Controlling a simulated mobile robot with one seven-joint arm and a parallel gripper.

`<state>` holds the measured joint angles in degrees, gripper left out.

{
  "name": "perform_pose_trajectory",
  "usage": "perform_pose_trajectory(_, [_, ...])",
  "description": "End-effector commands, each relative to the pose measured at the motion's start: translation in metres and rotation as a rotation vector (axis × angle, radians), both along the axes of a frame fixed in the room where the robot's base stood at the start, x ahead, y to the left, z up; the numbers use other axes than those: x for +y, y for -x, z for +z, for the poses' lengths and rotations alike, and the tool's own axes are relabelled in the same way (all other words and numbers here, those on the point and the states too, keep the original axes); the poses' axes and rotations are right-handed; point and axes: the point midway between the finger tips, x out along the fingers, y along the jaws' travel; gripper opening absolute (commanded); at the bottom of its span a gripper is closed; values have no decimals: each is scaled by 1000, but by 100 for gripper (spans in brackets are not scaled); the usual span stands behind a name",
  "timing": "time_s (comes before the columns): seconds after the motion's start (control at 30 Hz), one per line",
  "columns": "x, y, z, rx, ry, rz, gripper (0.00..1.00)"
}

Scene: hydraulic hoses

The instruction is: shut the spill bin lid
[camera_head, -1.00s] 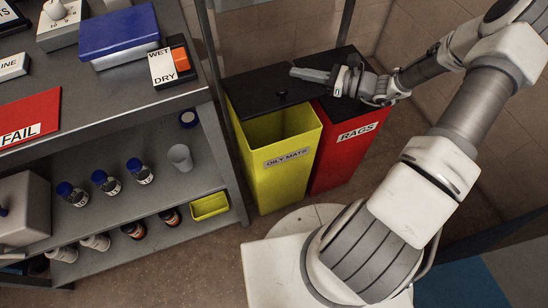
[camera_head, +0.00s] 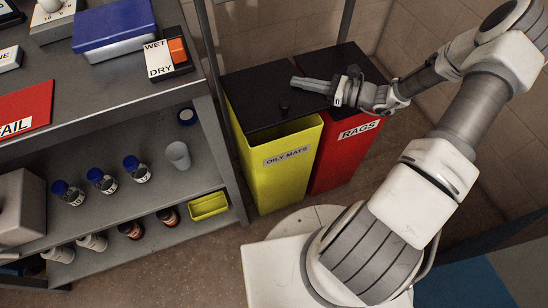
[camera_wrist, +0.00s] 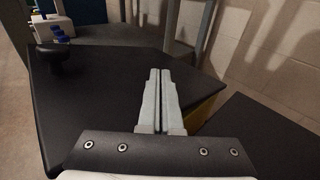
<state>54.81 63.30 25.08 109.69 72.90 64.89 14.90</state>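The yellow bin labelled OILY MATS (camera_head: 285,170) stands on the floor beside the shelf. My gripper (camera_head: 294,83) is shut and empty, low over the lid behind and right of the knob; contact is unclear. In the wrist view, the shut fingers (camera_wrist: 159,72) point across the lid (camera_wrist: 95,105), with the knob (camera_wrist: 62,63) at left. A yellow strip shows right of the fingers.
The red RAGS bin (camera_head: 345,150), with a black top (camera_head: 345,63), stands against the yellow bin's right side. The shelf unit (camera_head: 90,100) with bottles and a small yellow tray (camera_head: 208,206) is at left. A tiled wall is behind. Floor in front is partly clear.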

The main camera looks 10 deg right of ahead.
Motion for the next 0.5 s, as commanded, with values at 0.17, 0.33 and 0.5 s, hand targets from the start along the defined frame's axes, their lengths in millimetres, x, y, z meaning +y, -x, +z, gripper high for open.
perform_pose_trajectory(0.17, [5, 1, -4, 0, -5, 8, 0])
perform_pose_trajectory(0.33, [4, 1, -4, 0, -5, 8, 0])
perform_pose_trajectory(0.5, [3, 1, 2, -1, -4, 7, 0])
